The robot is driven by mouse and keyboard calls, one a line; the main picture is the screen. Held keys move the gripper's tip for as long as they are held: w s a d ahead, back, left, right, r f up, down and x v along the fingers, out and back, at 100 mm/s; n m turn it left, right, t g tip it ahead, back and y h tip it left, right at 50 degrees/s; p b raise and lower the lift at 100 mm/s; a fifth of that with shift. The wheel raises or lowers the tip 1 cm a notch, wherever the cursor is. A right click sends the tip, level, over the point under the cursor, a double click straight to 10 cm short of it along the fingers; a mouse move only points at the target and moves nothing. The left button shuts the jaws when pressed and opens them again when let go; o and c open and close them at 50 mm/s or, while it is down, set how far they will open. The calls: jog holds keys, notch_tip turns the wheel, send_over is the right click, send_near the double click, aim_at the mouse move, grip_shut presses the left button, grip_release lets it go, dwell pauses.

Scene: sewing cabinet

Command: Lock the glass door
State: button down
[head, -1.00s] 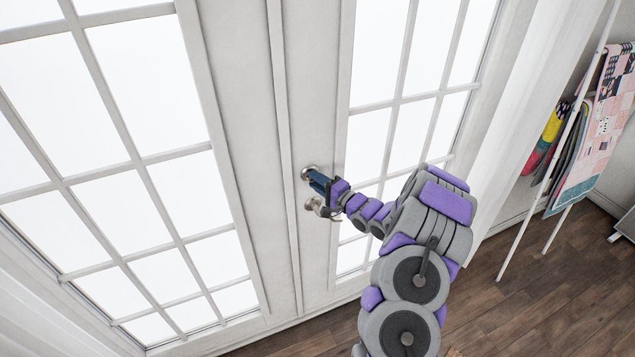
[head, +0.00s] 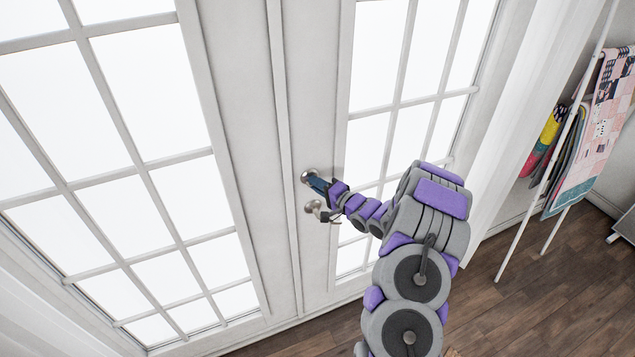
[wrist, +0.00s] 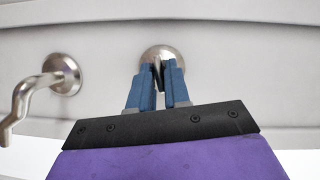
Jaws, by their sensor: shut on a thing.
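The white double glass door (head: 235,120) fills the left and middle of the head view and looks closed. A round metal lock (head: 308,176) sits on the right leaf's frame, above a curved metal handle (head: 314,206). My gripper (head: 318,184) is at the lock. In the wrist view, its blue fingers (wrist: 158,88) are close together in front of the round lock plate (wrist: 157,56), shut on the lock's thumb turn, which is mostly hidden between them. The handle also shows at the left of the wrist view (wrist: 60,75), apart from the fingers.
A white rack with hanging fabrics (head: 595,130) stands at the right. A white curtain (head: 520,120) hangs between it and the door.

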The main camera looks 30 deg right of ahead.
jog(key=shift+s+a+n+g+h+b, duration=0.15)
jog(key=shift+n+g+h+b, duration=0.5)
jog(key=shift+n, duration=1.25)
jog(key=shift+w+a+n+g+h+b, duration=0.1)
jog(key=shift+n+g+h+b, duration=0.2)
jog(key=shift+n+h+b, duration=0.95)
jog(key=shift+s+a+n+g+h+b, duration=0.35)
jog(key=shift+n+h, duration=0.75)
jog(key=shift+n, duration=1.45)
jog(key=shift+w+d, duration=0.25)
jog(key=shift+w, duration=0.1)
jog(key=c, duration=1.2)
grip_release()
jog(key=shift+r, duration=0.1)
jog(key=shift+c, duration=0.2)
